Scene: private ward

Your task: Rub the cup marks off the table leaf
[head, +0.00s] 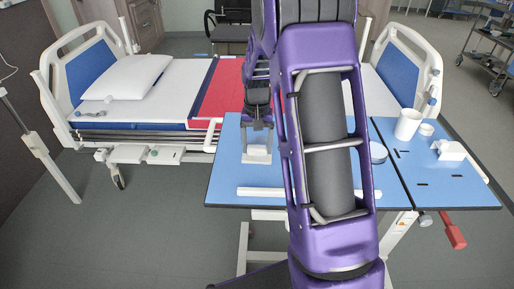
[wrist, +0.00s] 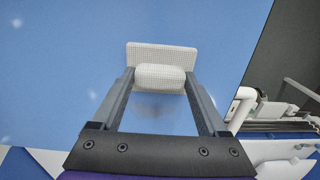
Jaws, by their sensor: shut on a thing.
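The blue table leaf (head: 228,172) lies across the middle in the head view and fills most of the wrist view (wrist: 60,60). My gripper (head: 257,146) is over its left part, fingers pointing down. It is shut on a white textured wiping pad (wrist: 160,53), gripping the rounded grip on its back; the pad also shows in the head view (head: 257,156). The pad lies flat to the leaf; whether it touches is unclear. Faint pale marks show in the wrist view, one at the upper left (wrist: 17,22) and one left of the pad (wrist: 92,96). My arm hides the leaf's middle.
A white mug (head: 407,124), a small white cup (head: 426,130), a white object (head: 450,149) and a partly hidden round dish (head: 378,153) stand on the right part. A white bar (head: 262,192) runs along the front edge. The bed (head: 180,95) is behind.

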